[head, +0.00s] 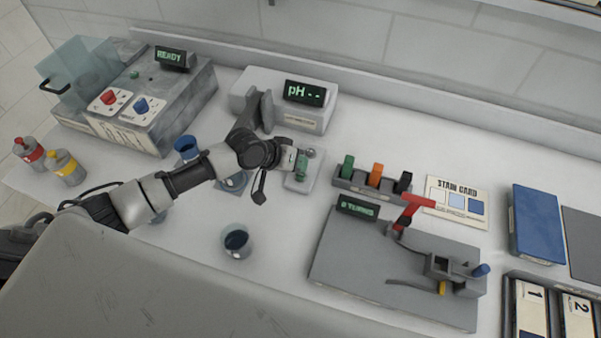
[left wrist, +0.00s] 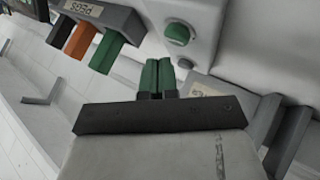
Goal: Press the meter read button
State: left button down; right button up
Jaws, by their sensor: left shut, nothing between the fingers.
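A round green button (left wrist: 178,33) in a grey ring shows in the left wrist view, on a pale panel. In the head view the pH meter (head: 315,122) stands at the back with a lit "pH --" display, and a small pale plate (head: 297,186) lies in front of it. My left gripper (head: 302,168) is over this plate, fingers shut and empty. In the left wrist view its green fingers (left wrist: 157,72) are together, just short of the button in the picture. I cannot tell the height gap. My right gripper is not in view.
A rack with green, orange and black pegs (head: 376,174) stands to the right of the plate. A grey holder (head: 266,108) stands beside the meter. A beaker (head: 236,240) is in front. A grey device with a red lever (head: 408,210) is at right.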

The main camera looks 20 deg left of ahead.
pick_arm(q)
jog(key=shift+f, duration=0.2)
dwell(0.6)
jog(key=shift+f, duration=0.25)
jog(key=shift+f+b, duration=0.4)
jog(key=shift+f, duration=0.1)
dwell(0.6)
jog(key=shift+r, duration=0.1)
jog(key=shift+r+p, duration=0.85)
jog(key=shift+p, duration=0.05)
notch_tip(320, 180, up, 5)
jog(key=p, duration=0.5)
jog(key=shift+r, duration=0.1)
